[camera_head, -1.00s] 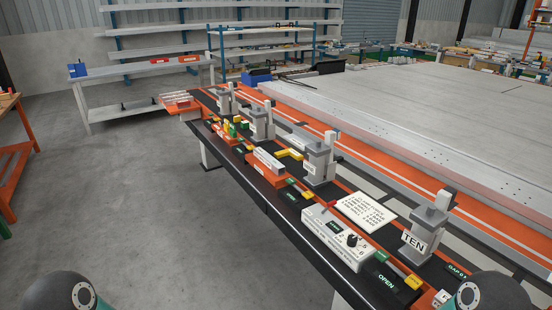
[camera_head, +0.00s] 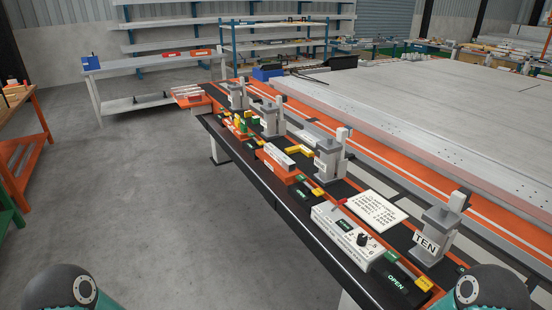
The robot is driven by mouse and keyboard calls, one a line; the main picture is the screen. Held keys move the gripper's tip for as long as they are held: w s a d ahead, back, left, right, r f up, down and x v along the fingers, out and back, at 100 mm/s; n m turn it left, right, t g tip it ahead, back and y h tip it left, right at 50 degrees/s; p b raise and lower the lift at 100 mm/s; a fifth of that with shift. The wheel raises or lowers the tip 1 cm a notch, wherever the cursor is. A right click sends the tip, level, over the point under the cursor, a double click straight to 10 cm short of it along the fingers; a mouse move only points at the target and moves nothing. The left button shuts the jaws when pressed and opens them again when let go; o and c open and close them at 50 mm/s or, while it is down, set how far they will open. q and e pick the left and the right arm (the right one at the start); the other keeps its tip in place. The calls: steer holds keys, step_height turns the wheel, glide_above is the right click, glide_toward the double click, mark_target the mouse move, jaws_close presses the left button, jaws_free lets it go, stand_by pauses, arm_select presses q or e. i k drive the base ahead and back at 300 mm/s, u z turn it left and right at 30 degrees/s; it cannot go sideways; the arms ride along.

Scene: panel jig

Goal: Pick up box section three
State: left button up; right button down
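I cannot tell which piece is box section three, as no such label is readable. Several pale bars (camera_head: 190,95) lie on an orange rest at the far end of the long black bench (camera_head: 238,160). A grey bar (camera_head: 279,157) lies in an orange holder at mid-bench. Rounded parts of my two arms show at the bottom left and bottom right corners. Both of my grippers are out of view.
Grey clamp posts, one marked TEN (camera_head: 426,245), line the bench. A white control box (camera_head: 347,236) and green OPEN button block (camera_head: 397,282) are at the near end. A large pale panel (camera_head: 420,100) lies behind. Grey floor (camera_head: 130,190) to the left is clear.

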mark_target(283, 160)
steer(key=k, duration=1.25)
steer(key=u, duration=0.5)
steer(key=i, duration=1.2)
steer(key=u, duration=0.6)
steer(key=i, duration=2.7)
steer(key=z, duration=1.3)
steer(key=i, duration=1)
steer(key=z, duration=0.25)
steer(key=k, duration=0.15)
steer(key=z, duration=0.4)
